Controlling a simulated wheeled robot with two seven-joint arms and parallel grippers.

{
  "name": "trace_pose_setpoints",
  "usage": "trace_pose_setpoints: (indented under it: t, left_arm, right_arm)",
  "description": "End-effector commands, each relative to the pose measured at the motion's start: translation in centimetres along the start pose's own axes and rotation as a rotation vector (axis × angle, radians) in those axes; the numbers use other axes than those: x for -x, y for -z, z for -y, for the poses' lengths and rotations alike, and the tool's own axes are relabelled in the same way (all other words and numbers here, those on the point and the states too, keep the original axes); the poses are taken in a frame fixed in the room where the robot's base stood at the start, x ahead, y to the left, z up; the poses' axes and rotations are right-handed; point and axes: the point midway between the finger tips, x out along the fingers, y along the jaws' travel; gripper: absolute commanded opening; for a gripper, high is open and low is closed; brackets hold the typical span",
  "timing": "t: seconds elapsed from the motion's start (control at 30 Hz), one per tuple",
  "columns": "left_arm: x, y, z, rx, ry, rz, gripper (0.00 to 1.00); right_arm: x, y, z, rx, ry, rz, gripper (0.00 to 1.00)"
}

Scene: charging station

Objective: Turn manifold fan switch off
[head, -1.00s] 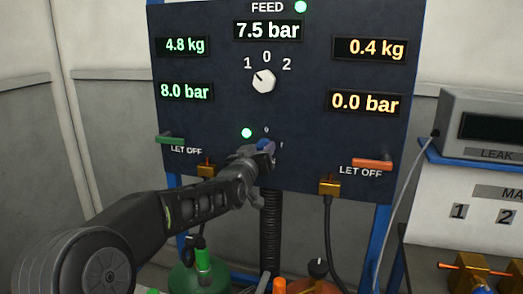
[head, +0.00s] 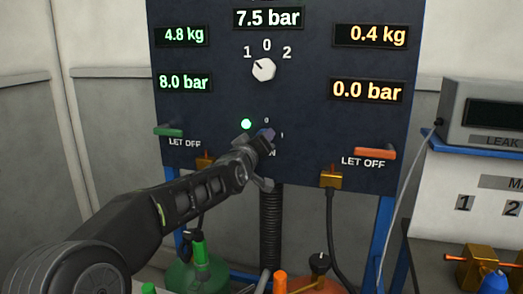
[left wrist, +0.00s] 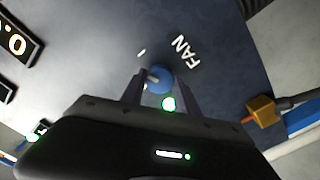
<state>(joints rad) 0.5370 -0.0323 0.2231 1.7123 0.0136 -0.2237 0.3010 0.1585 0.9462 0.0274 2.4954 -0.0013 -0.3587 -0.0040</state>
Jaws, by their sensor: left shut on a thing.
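The fan switch is a small blue knob (head: 268,133) low on the dark blue panel (head: 225,120), mostly hidden behind my gripper in the head view. In the left wrist view the blue knob (left wrist: 159,82) sits between my fingers, below the word FAN, with a pale mark on its left side. My left gripper (head: 264,141) reaches up to the panel and is shut on this knob; it also shows in the left wrist view (left wrist: 160,88). A green lamp (head: 246,124) beside the knob is lit. My right gripper is out of view.
A white selector knob (head: 264,70) marked 1, 0, 2 is above. A green lever (head: 168,131) and an orange lever (head: 375,154) stick out on either side. A brass fitting (head: 331,178) with a hose hangs below. A leak meter (head: 483,113) stands right.

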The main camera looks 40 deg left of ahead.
Motion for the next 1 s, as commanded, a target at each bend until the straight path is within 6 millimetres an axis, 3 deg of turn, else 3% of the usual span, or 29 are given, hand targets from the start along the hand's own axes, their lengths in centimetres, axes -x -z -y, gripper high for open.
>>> trace_pose_setpoints:
  t: [0.03,0.3,1.0]
  left_arm:
    - [0.0,-0.4,0.2,0.045,-0.003,-0.001,0.00]
    - [0.0,-0.2,0.1,0.302,-0.002,0.000,0.00]
    - [0.0,-0.1,0.0,0.956,0.000,0.000,0.00]
  right_arm:
    - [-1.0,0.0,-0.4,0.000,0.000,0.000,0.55]
    - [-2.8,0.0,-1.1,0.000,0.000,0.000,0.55]
    - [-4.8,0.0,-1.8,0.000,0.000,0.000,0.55]
